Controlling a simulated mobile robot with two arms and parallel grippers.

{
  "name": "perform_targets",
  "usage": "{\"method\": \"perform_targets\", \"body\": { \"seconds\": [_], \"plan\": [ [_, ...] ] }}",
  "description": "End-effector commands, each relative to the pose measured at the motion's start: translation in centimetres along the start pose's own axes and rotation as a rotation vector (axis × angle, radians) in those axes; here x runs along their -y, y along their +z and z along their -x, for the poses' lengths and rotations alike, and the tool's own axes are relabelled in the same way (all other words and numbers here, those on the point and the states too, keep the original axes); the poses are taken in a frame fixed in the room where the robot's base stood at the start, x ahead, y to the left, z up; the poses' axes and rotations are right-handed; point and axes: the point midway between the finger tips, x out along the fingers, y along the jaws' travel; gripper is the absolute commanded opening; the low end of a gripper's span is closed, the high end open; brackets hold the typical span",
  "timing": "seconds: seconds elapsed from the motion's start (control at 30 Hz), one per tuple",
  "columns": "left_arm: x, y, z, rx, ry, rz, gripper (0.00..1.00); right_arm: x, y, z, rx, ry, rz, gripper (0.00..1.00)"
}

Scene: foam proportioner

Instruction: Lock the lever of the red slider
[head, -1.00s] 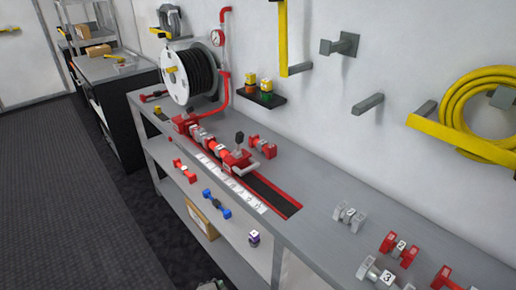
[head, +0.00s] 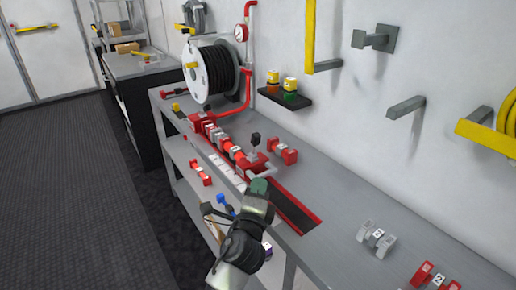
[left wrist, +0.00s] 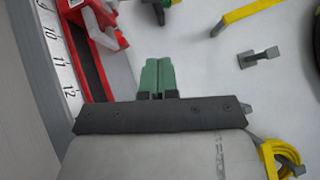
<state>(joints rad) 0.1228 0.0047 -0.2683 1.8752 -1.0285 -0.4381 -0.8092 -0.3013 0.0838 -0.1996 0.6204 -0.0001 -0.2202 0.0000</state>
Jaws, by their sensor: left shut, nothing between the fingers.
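The red slider (head: 256,163) sits on the rail of the workbench, at the near end of a row of red and grey couplings. A lever with a black knob (head: 255,138) stands up from it, and a light grey handle juts out toward the right. In the left wrist view, part of the red slider (left wrist: 107,22) shows at the upper left. My left gripper (head: 259,186) has green fingertips, shut and empty, just in front of and below the slider, apart from it. The fingers also show in the left wrist view (left wrist: 158,76). My right gripper is not in view.
A hose reel (head: 210,72) stands at the far end of the bench. A loose red coupling (head: 283,152) lies right of the slider. A grey coupling (head: 376,238) lies farther right. A black wall shelf (head: 285,97) holds small yellow-topped items. The bench between the couplings is clear.

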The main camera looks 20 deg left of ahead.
Motion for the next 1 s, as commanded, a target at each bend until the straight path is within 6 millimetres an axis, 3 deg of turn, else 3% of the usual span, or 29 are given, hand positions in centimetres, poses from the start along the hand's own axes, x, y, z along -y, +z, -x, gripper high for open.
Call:
{"method": "perform_targets", "body": {
  "seconds": [0.17,0.6,0.8,1.0],
  "plan": [
    [0.1,0.0,-1.6,0.0,-0.001,0.001,0.0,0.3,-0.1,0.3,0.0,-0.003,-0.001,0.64],
    [0.1,0.2,-10.5,0.001,0.001,0.001,0.0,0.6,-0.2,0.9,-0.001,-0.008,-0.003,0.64],
    [0.1,2.3,-12.2,0.001,0.001,0.001,0.0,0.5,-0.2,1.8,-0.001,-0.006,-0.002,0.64],
    [-0.1,2.9,-12.8,0.0,0.001,0.003,0.0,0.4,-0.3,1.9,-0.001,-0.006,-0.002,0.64]
  ]
}}
